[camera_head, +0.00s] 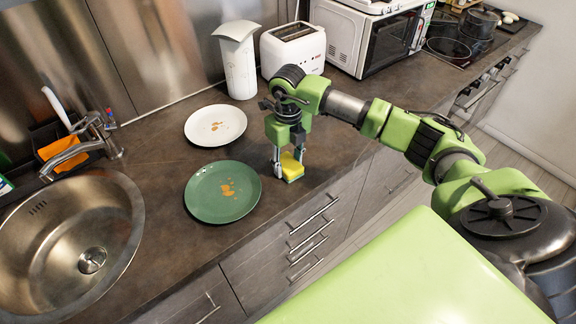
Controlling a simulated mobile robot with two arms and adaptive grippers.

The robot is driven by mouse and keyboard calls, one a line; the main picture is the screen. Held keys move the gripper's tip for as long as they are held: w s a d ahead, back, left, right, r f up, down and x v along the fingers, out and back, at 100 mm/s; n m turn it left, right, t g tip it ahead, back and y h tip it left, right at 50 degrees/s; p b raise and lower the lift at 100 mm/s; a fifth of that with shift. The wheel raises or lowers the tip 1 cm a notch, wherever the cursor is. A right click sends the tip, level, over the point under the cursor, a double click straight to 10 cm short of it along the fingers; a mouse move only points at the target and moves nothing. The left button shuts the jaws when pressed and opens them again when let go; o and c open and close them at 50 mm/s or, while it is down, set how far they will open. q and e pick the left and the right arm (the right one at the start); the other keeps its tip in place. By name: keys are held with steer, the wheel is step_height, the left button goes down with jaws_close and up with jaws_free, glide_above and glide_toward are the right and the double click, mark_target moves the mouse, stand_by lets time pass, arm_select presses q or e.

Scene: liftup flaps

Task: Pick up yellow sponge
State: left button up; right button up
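The yellow sponge (291,167) with a green layer is on the dark countertop near its front edge, just right of the green plate. My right gripper (288,164) points down over the sponge, its fingers apart with one on either side of it. I cannot tell whether the fingers press on the sponge or whether it touches the counter. My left gripper is not in view.
The green plate (206,205) and a white plate (200,133), both with crumbs, lie left of the gripper. A sink (60,245) and faucet (85,150) are left. Drawer handles (312,212) protrude below.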

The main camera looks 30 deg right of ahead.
mark_target(288, 162)
steer(key=shift+r, duration=0.15)
steer(key=shift+w+r, duration=0.1)
steer(key=shift+r, duration=0.15)
step_height(288, 162, up, 2)
steer(key=shift+r+b, duration=0.1)
steer(key=shift+b, duration=0.3)
steer(key=s+a+r+b, duration=0.1)
steer(key=s+a+r, duration=0.1)
steer(key=a+r, duration=0.1)
steer(key=s+a+r+b, duration=0.1)
steer(key=s+a+r, duration=0.2)
steer(key=s+a+r+b, duration=0.1)
steer(key=s+a+r, duration=0.2)
steer(key=a, duration=0.1)
steer(key=shift+r, duration=0.25)
steer(key=shift+s+a+r, duration=0.25)
steer(key=shift+s+a, duration=0.2)
steer(key=shift+a, duration=0.05)
steer(key=shift+o, duration=0.2)
